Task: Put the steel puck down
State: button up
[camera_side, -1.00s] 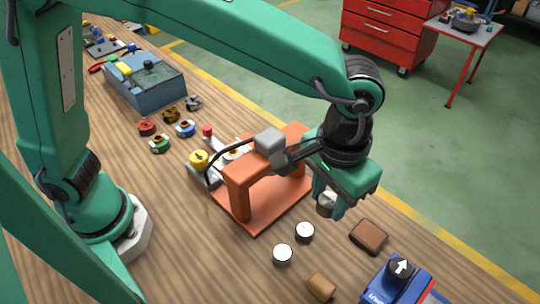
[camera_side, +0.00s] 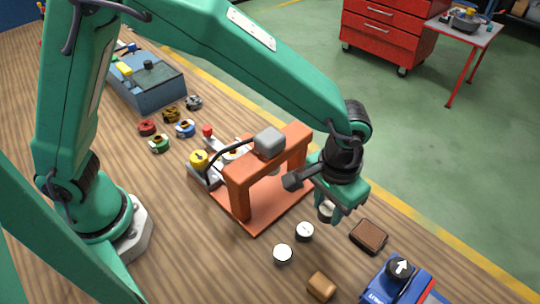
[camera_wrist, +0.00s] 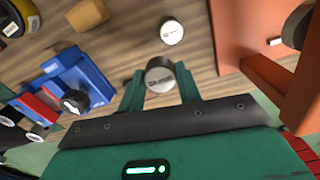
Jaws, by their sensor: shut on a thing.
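A steel puck (camera_wrist: 160,76) sits between the two fingertips of my gripper (camera_wrist: 160,84) in the wrist view. My gripper is shut on it. In the side view my gripper (camera_side: 330,210) is just right of the orange press frame, low over the wooden bench. The held puck (camera_side: 326,211) is partly hidden by a finger there. I cannot tell whether it touches the bench.
The orange press frame (camera_side: 240,203) with a grey block on top stands close to my gripper. Open bench lies left of the pucks.

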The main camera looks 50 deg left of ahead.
jog(key=w+a+f, duration=0.1)
jog(key=w, duration=0.1)
jog(key=w+a+f, duration=0.1)
jog(key=w+f, duration=0.2)
jog(key=w, duration=0.1)
jog(key=shift+w+a+f, duration=0.15)
jog(key=shift+w+a, duration=0.2)
jog(key=shift+a, duration=0.05)
jog(key=shift+f, duration=2)
jog(key=shift+f, duration=0.1)
jog(key=o, duration=1.2)
jog(key=shift+s, duration=0.1)
notch_tip(320, 180, up, 12)
jog(key=shift+r, duration=0.1)
